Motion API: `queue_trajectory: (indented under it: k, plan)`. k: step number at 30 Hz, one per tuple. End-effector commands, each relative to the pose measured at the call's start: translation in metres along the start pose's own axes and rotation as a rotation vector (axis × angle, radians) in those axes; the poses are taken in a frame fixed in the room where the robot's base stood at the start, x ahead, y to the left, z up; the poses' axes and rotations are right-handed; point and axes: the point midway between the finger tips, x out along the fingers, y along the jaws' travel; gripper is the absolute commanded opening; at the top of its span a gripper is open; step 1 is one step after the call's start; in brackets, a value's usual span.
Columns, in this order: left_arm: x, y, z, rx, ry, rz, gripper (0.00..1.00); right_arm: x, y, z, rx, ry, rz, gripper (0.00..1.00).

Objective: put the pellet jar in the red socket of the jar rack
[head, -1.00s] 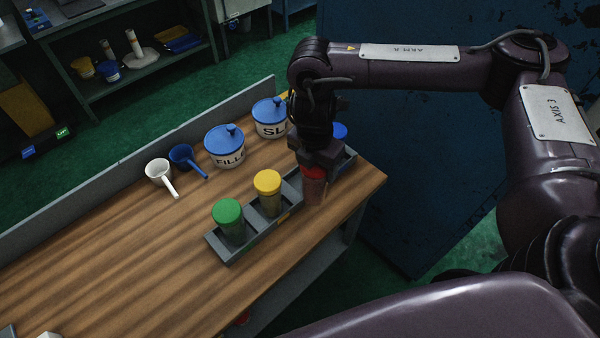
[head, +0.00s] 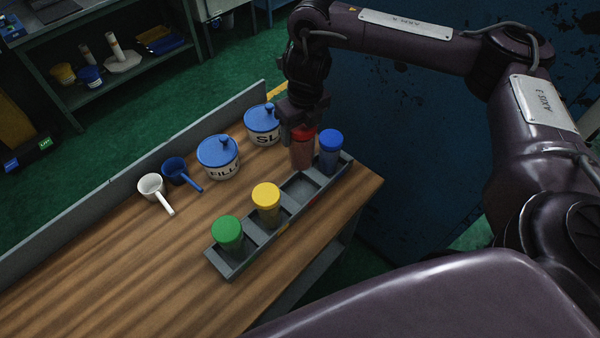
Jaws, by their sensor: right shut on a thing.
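The red-lidded jar (head: 301,156), with reddish contents, is held upright in my right gripper (head: 301,128), which is shut on its lid. I take it for the pellet jar. It shows behind the jar rack (head: 222,266), left of the blue-lidded jar; whether its base touches the table I cannot tell. The grey rack holds a green-lidded jar (head: 228,235), a yellow-lidded jar (head: 267,205) and the blue-lidded jar (head: 329,153). The socket (head: 300,188) between yellow and blue is empty, with a small red mark on its near edge. My left gripper is out of view.
Two white canisters with blue lids, one marked FILL (head: 219,157) and one marked SL (head: 262,124), stand behind the rack. A white scoop (head: 153,187) and a blue scoop (head: 177,172) lie to their left. A low grey rail (head: 120,184) runs along the table's back edge.

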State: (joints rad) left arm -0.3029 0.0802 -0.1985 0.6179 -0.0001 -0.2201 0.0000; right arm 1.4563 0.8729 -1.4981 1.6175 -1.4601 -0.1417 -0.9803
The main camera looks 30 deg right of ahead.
Motion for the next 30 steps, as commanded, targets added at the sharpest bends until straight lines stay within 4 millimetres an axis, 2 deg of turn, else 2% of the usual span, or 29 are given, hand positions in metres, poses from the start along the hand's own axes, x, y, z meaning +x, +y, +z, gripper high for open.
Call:
queue_trajectory:
  k: [1, 3, 9, 12, 19, 24, 30]
  plan:
    - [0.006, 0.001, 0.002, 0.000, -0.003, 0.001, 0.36, 0.016, 0.001, -0.003, 0.003, 0.005, 0.003, 0.30]
    - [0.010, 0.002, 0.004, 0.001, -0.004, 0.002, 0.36, 0.033, 0.001, -0.005, 0.002, 0.005, 0.003, 0.30]
    - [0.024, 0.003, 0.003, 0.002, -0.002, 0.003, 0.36, 0.079, 0.001, -0.011, 0.004, 0.004, 0.003, 0.30]
    - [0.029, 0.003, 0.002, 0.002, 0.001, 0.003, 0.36, 0.096, 0.001, -0.013, 0.004, 0.003, 0.002, 0.30]
    - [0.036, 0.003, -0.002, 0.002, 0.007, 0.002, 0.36, 0.115, 0.001, -0.013, 0.002, -0.001, 0.001, 0.30]
    - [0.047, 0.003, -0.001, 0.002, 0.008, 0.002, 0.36, 0.141, 0.001, -0.017, 0.003, 0.001, 0.002, 0.30]
    - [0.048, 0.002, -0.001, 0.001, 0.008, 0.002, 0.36, 0.147, 0.000, -0.017, 0.003, -0.003, 0.000, 0.30]
